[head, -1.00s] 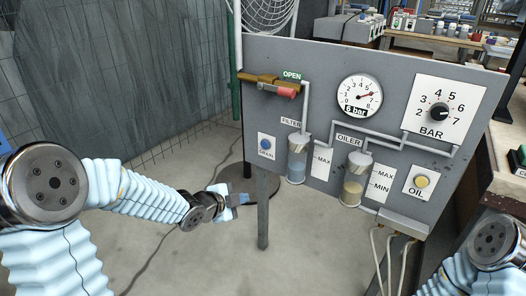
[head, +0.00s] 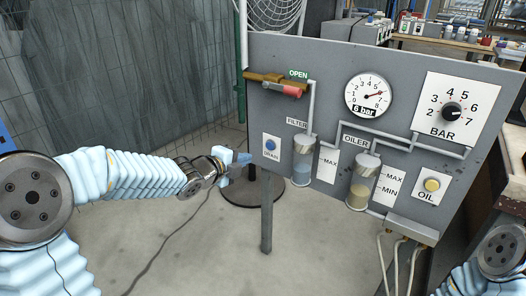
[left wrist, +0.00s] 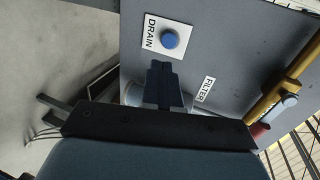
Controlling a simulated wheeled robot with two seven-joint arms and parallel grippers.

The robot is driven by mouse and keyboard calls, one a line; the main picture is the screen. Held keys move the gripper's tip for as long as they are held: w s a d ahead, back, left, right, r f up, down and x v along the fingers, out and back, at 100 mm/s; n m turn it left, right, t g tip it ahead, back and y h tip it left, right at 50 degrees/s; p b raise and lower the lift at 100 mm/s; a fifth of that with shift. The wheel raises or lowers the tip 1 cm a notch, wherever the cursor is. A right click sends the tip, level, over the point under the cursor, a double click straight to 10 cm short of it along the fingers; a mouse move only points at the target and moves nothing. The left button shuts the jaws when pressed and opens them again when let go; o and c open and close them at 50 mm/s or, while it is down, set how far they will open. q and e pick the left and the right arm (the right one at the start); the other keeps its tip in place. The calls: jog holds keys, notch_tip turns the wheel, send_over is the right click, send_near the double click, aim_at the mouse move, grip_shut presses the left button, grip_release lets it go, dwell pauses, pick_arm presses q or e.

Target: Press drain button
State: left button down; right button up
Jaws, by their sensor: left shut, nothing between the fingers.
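The drain button is a round blue knob (head: 270,144) on a white plate marked DRAIN, at the lower left of the grey panel (head: 340,70). It also shows in the left wrist view (left wrist: 169,39), just beyond my fingertips. My left gripper (head: 243,158) is shut and empty, a little left of the DRAIN plate in the head view. In the left wrist view its closed fingers (left wrist: 160,66) point toward the button, with a gap in the picture. I cannot tell the depth of that gap. My right gripper is out of view; only part of my right arm shows.
Right of the button are the filter bowl (head: 303,160) and the oiler bowl (head: 362,185). A red-handled valve (head: 285,88) is above, and a yellow OIL button (head: 431,185) is at the right. A panel leg (head: 266,215) stands below.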

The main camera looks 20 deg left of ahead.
aim_at(269, 147)
pick_arm(q)
jog(key=x, duration=0.6)
jog(key=r+x, duration=0.1)
jog(key=x, duration=0.2)
jog(key=shift+w+d, duration=0.1)
jog(key=shift+w, duration=0.3)
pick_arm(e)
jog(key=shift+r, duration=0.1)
pick_arm(q)
jog(key=shift+w+d, duration=0.1)
